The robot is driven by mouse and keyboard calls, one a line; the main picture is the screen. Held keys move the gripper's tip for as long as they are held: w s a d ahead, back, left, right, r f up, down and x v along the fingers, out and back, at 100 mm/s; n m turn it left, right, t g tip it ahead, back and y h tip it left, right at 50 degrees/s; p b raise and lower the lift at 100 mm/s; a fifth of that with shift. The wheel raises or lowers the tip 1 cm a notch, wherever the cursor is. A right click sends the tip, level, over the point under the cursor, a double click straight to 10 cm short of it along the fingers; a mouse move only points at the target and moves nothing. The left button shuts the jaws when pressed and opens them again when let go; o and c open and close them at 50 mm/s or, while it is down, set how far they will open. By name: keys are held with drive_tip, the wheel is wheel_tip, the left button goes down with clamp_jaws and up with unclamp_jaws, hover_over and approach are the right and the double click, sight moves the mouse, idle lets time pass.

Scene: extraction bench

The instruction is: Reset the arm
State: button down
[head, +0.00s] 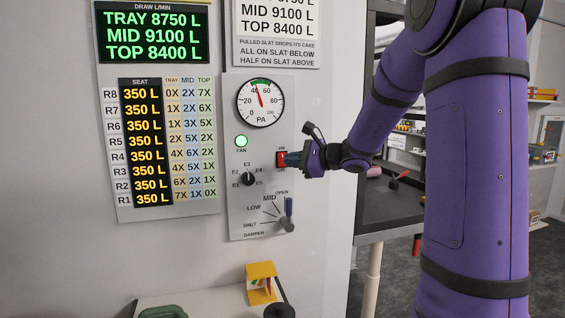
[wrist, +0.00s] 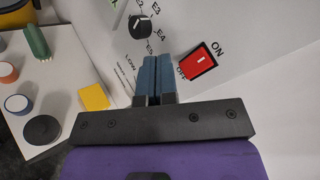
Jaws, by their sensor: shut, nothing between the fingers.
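My arm comes in from the right in the head view. My gripper (head: 292,160) is shut and empty at the control panel (head: 235,200), right by the red rocker switch (head: 281,159). In the wrist view the blue fingers (wrist: 157,62) lie together, just left of the red switch (wrist: 198,66), which has ON and OFF marked at its two ends. I cannot tell whether the fingertips touch the panel. The fan lamp (head: 241,141) glows green.
The panel also has a round gauge (head: 260,102), a selector knob (head: 248,179) and a damper lever (head: 288,215). A dark shelf unit (head: 385,215) stands behind my arm.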

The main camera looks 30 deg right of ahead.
idle(0.3)
drive_tip(key=s+a+n+g+h, duration=0.1)
drive_tip(key=s+a+n+g, duration=0.7)
drive_tip(key=s+a+n, duration=0.65)
drive_tip(key=s+f+n+h, duration=0.2)
drive_tip(key=s+n+h, duration=0.5)
drive_tip(key=s, duration=1.1)
drive_tip(key=shift+a+f+g, duration=0.15)
drive_tip(key=shift+a+g, duration=0.05)
drive_tip(key=shift+g, duration=0.1)
drive_tip(key=shift+w, duration=0.15)
